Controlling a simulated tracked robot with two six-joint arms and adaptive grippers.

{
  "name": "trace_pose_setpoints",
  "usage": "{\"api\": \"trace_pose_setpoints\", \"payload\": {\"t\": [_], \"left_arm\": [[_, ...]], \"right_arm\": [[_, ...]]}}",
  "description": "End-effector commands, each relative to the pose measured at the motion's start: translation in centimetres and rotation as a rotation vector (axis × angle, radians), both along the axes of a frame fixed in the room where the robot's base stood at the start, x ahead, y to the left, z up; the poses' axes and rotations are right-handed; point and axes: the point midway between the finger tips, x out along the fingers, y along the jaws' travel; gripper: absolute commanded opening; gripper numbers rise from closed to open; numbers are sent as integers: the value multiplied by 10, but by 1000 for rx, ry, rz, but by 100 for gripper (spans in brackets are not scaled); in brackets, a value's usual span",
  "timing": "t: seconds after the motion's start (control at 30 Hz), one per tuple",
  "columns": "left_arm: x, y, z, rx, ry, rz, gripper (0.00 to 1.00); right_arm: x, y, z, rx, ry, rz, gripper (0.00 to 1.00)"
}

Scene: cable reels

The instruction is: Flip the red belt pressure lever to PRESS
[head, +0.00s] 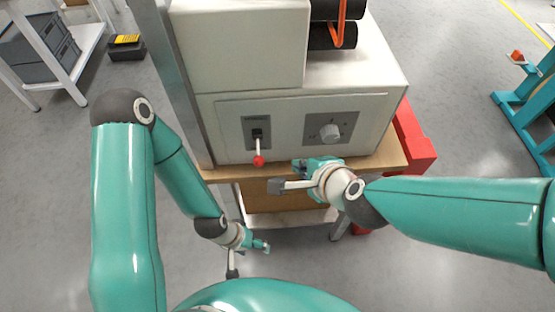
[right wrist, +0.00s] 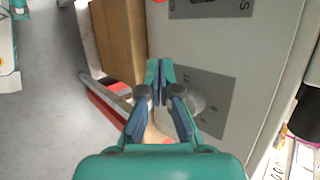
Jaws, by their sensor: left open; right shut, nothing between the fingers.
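The red-knobbed lever (head: 258,160) sits on a dark plate (head: 257,125) on the front panel of a cream machine. Its stick points down, and the markings on the plate are too small to read. A bit of red, likely the lever's knob (right wrist: 160,1), shows at the top edge of the right wrist view. My right gripper (head: 288,175) is shut and empty, in front of the panel, below and right of the red knob and apart from it. Its closed fingertips (right wrist: 160,68) show in the right wrist view. My left gripper (head: 250,259) is open and empty, low in front of the bench.
A round dial (head: 330,132) on a grey plate is right of the lever. The machine stands on a wooden bench top (head: 385,160) with a red part (head: 413,140) at its right. Black rollers with an orange cable (head: 345,25) are on top. A grey post (head: 180,90) stands left.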

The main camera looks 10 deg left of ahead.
Motion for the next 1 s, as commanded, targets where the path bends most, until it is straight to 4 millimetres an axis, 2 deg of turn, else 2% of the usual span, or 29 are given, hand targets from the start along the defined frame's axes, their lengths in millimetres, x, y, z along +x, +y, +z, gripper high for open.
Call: {"api": "trace_pose_setpoints", "payload": {"t": [0.23,0.6,0.63,0.7,1.0], "left_arm": [[0,0,-13,0,0,0,67],[0,0,-23,0,0,0,67],[0,0,-13,0,1,0,67],[0,0,-5,0,0,0,67],[0,0,3,0,0,0,67]], "right_arm": [[16,12,-23,-3,2,1,0],[58,45,-73,-3,3,1,0],[52,51,-61,-2,0,5,0],[44,58,-55,-1,-1,4,0],[31,70,-51,-2,0,1,0]]}}
